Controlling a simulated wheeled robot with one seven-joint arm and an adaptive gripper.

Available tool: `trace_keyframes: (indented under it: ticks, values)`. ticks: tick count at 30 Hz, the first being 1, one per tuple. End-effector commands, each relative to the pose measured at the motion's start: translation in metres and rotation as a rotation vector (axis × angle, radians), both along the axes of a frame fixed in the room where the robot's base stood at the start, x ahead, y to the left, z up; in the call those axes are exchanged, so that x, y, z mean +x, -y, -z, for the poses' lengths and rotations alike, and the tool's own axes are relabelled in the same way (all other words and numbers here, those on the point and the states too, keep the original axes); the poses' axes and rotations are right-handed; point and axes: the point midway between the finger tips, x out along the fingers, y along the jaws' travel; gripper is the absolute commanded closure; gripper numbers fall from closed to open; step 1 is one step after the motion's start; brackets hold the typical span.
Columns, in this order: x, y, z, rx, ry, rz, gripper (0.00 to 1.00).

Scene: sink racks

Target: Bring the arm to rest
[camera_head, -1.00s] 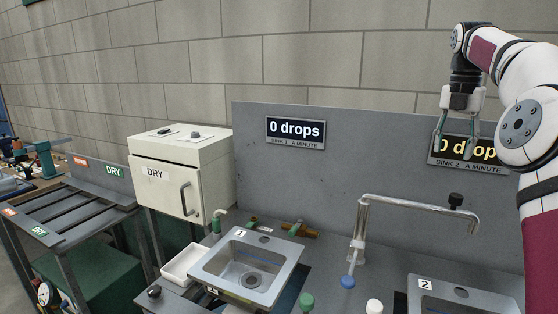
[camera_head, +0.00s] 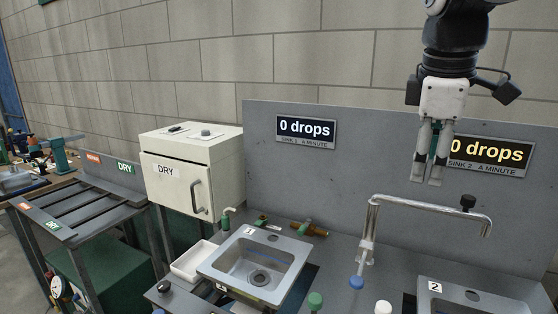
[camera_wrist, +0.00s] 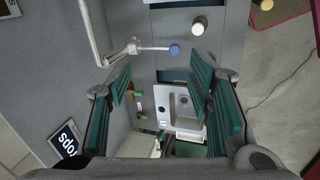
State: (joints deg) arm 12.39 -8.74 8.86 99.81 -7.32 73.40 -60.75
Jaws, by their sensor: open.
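My gripper (camera_head: 432,168) hangs from the top right of the head view with its fingers pointing down. It is in the air, above the faucet's bent pipe (camera_head: 425,203) and in front of the grey back panel. In the wrist view its green finger pads (camera_wrist: 160,100) stand apart with nothing held between them. Through the gap, sink 1 (camera_wrist: 184,106) shows far below. The fingers partly overlap the edge of the sink 2 sign in the head view.
Sink 1 (camera_head: 223,262) and sink 2 (camera_head: 480,302) are set in the counter. Signs for sink 1 (camera_head: 306,130) and sink 2 (camera_head: 490,155) both read 0 drops. A white DRY cabinet (camera_head: 175,182) stands left, with a slatted rack (camera_head: 85,207) beyond. The air around my gripper looks clear.

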Motion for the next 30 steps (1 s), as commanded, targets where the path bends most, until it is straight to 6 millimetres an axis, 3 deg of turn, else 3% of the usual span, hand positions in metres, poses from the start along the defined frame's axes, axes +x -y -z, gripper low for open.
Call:
trace_keyframes:
  ticks: [1, 9, 18, 24, 30]
  values:
    - [-0.017, -0.006, 0.005, 0.021, 0.025, 0.059, 0.53]
    - [-0.09, -0.027, 0.047, 0.19, 0.151, 0.427, 0.53]
    - [-0.158, -0.042, 0.108, 0.408, 0.237, 0.794, 0.53]
    - [-0.176, -0.046, 0.13, 0.484, 0.252, 0.911, 0.53]
    - [-0.178, -0.047, 0.132, 0.493, 0.253, 0.927, 0.53]
